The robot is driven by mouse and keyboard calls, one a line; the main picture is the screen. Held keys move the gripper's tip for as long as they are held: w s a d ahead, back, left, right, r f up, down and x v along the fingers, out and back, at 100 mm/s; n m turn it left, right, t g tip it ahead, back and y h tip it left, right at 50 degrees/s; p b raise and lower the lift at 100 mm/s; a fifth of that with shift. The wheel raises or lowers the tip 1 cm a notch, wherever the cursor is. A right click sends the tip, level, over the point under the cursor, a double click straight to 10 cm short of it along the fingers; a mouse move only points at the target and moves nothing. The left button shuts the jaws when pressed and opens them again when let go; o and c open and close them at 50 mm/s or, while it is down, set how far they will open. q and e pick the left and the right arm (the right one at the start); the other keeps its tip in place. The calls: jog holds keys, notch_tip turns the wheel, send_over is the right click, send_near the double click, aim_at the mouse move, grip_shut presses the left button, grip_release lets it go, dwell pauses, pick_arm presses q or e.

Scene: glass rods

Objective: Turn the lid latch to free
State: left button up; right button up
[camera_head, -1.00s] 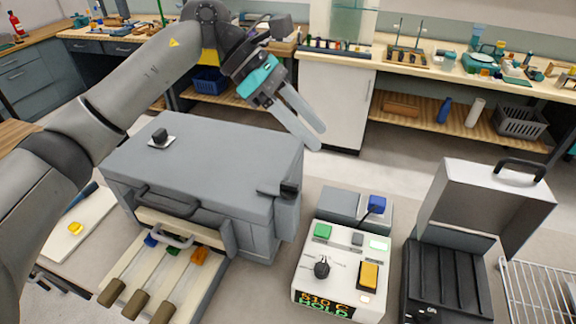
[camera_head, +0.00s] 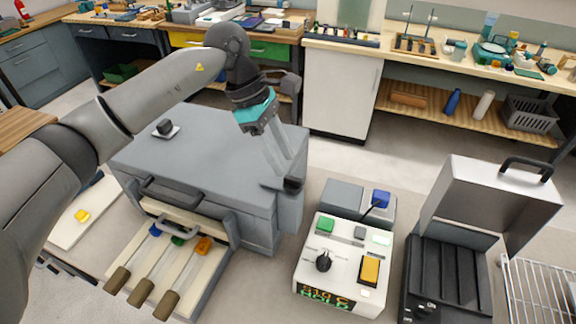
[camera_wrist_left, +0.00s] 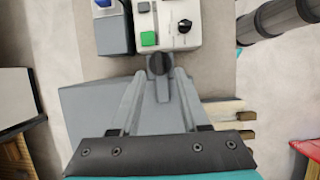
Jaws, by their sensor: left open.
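The lid latch (camera_head: 291,183) is a dark knob on a grey bar at the right edge of the grey furnace box (camera_head: 215,150). In the left wrist view the latch's dark knob (camera_wrist_left: 158,64) shows just beyond and between my fingertips. My left gripper (camera_head: 287,178) is open, its fingers pointing down at the latch from above. In the left wrist view the gripper (camera_wrist_left: 160,74) has a finger on each side of the latch bar. I cannot tell whether the fingers touch it. My right gripper is not in view.
A control box (camera_head: 340,262) with a dial, buttons and a display stands right of the furnace. An open-lidded black unit (camera_head: 447,275) and a wire rack (camera_head: 540,290) stand farther right. Several wooden-handled rods (camera_head: 143,292) lie in front of the furnace.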

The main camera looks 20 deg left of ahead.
aim_at(292, 178)
pick_arm(q)
jog(key=shift+x, duration=2)
jog(key=shift+c, duration=0.3)
grip_shut()
